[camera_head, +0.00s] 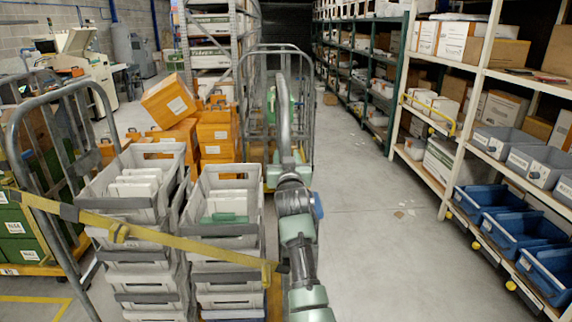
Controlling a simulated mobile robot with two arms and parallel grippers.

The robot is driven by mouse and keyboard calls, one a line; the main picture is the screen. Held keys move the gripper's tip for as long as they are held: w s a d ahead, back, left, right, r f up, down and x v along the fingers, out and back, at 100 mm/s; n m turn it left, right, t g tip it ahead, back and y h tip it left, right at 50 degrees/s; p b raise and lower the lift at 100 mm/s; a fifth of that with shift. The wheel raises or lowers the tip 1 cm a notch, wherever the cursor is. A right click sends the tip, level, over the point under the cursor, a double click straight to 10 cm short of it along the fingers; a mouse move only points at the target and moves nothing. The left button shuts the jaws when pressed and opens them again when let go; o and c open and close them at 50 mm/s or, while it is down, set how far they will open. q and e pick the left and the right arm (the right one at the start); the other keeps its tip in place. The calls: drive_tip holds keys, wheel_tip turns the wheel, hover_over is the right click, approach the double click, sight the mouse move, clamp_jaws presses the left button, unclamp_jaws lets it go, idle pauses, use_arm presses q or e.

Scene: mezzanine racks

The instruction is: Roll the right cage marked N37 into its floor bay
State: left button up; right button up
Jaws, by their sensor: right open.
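A roll cage with grey tube frames stands close in front of me, loaded with stacked grey totes (222,228) and crossed by a yellow strap (150,235). Its left frame (15,130) arches up at the left; a thick curved grey tube (285,105) rises at its right side. I read no N37 mark on it. My right arm reaches forward along its right side, and my right gripper (289,166) is open at the lower part of that tube; its fingers are hard to make out, so contact is unclear. My left gripper is out of view.
A cage with green boxes (14,222), one label looking like N34, stands left. Orange crates (215,135) and another cage frame (306,110) stand ahead. Yellow floor lines (35,299) show bottom left. The aisle floor (365,220) right is mostly clear, beside shelving with blue bins (520,230).

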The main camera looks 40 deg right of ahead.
drive_tip(key=shift+s+a+f, duration=0.1)
drive_tip(key=shift+a+f, duration=0.05)
drive_tip(key=shift+f, duration=0.2)
drive_tip(key=b+v, duration=0.2)
drive_tip(key=v, duration=0.5)
drive_tip(key=shift+s+a, duration=0.2)
drive_tip(key=shift+s, duration=0.15)
drive_tip(key=shift+r, duration=0.2)
